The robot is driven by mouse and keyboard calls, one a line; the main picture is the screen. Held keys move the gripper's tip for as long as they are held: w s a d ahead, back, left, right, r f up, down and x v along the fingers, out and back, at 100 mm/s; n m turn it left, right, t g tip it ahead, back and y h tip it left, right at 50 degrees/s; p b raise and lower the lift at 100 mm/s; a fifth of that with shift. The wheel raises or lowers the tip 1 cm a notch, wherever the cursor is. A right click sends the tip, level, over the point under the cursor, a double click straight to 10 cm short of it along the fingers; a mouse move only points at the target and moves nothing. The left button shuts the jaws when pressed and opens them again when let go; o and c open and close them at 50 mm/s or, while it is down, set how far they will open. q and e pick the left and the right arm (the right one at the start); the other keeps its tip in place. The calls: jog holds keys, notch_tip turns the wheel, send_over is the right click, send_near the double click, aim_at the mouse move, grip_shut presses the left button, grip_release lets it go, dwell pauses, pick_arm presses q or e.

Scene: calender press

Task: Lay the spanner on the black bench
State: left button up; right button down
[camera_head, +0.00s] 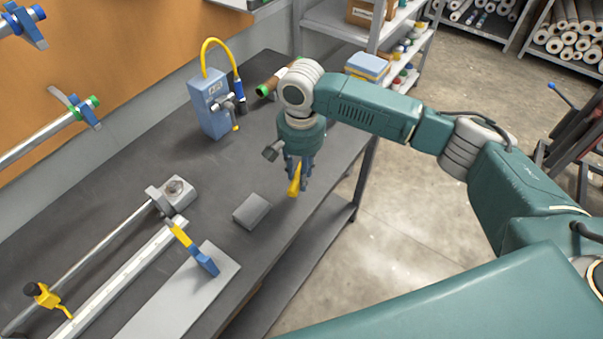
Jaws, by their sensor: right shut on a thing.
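My right gripper (299,175) points down above the right edge of the black bench (130,165). It is shut on a narrow yellow thing, which I take to be the spanner (294,183). The spanner hangs steeply tilted below the fingers, its upper part hidden by them. I cannot tell whether its lower end touches the bench. My left gripper is not in view.
A grey block (251,211) lies left of the gripper. A blue box (208,104) with a yellow hose stands at the back. A metal rod (100,245) and a pale plate (165,305) with a blue and yellow lever (196,250) fill the front left. Bare bench lies between.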

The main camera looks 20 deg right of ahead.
notch_tip(320, 180, down, 4)
jog(key=b, duration=0.4)
jog(key=shift+s+r, duration=0.1)
jog(key=shift+r, duration=0.05)
jog(key=shift+a+f, duration=0.1)
jog(key=shift+f, duration=1.75)
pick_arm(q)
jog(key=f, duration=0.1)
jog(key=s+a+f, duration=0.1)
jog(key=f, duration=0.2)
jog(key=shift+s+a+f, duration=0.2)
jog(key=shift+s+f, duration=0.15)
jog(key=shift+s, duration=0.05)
pick_arm(e)
jog(key=shift+f, duration=0.1)
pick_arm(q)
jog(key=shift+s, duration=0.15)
